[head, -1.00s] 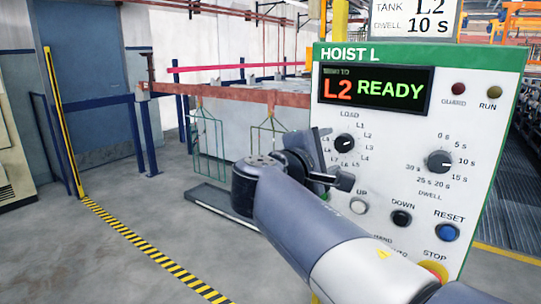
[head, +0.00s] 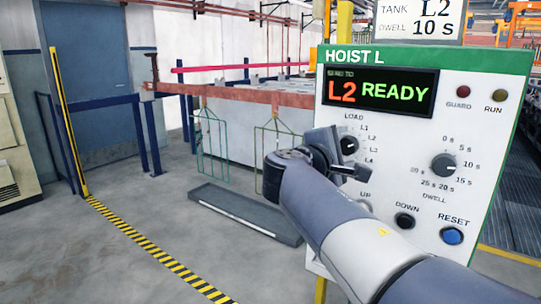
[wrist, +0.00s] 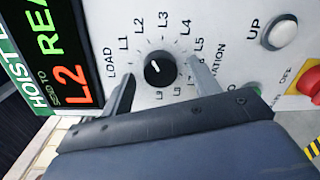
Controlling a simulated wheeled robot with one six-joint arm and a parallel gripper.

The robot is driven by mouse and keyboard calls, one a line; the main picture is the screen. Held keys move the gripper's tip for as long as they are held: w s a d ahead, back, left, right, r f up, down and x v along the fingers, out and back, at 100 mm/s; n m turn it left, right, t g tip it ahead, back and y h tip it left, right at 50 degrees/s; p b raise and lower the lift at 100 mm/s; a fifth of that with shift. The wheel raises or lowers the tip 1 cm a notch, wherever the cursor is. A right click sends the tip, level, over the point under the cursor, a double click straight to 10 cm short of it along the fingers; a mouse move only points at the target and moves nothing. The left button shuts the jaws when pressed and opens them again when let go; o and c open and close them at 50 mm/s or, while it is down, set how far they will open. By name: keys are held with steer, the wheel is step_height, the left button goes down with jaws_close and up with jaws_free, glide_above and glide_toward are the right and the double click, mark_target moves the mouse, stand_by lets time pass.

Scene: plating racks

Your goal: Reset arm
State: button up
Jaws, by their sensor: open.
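My gripper (head: 338,158) is open in front of the hoist panel, and the dark station knob (head: 349,145) shows at its side in the head view. In the wrist view the knob (wrist: 160,69) sits between the two open fingers (wrist: 163,85), with a gap on each side. Labels LOAD and L1 to L5 ring it. I cannot tell whether the fingers touch the panel. The display (head: 381,93) reads L2 READY. My arm hides the lower left of the panel.
The panel (head: 500,70) also carries a dwell knob (head: 444,165), a DOWN button (head: 404,221) and a blue RESET button (head: 452,236). The UP button (wrist: 280,33) and a red stop button (wrist: 311,84) show in the wrist view. Open floor (head: 130,210) lies left.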

steer(key=v, duration=1)
steer(key=x, duration=1)
steer(key=shift+w+d, duration=0.25)
steer(key=p, duration=0.1)
steer(key=n+p, duration=0.1)
steer(key=shift+s+a+r+n+p, duration=0.2)
steer(key=shift+r+n+p, duration=0.1)
steer(key=shift+p, duration=0.1)
steer(key=n+p, duration=0.2)
steer(key=p, duration=0.1)
steer(key=shift+n, duration=0.3)
steer(key=n+p, duration=0.4)
steer(key=p, duration=0.1)
steer(key=shift+w+f+h, duration=0.1)
steer(key=shift+f+h, duration=0.05)
steer(key=shift+h, duration=0.15)
steer(key=n+p, duration=0.3)
steer(key=p, duration=0.1)
steer(key=shift+p, duration=0.35)
steer(key=b+v, duration=0.1)
steer(key=v, duration=0.7)
steer(key=shift+a+f+b, duration=0.2)
steer(key=shift+f+b, duration=0.1)
steer(key=shift+b, duration=0.05)
steer(key=shift+s, duration=0.2)
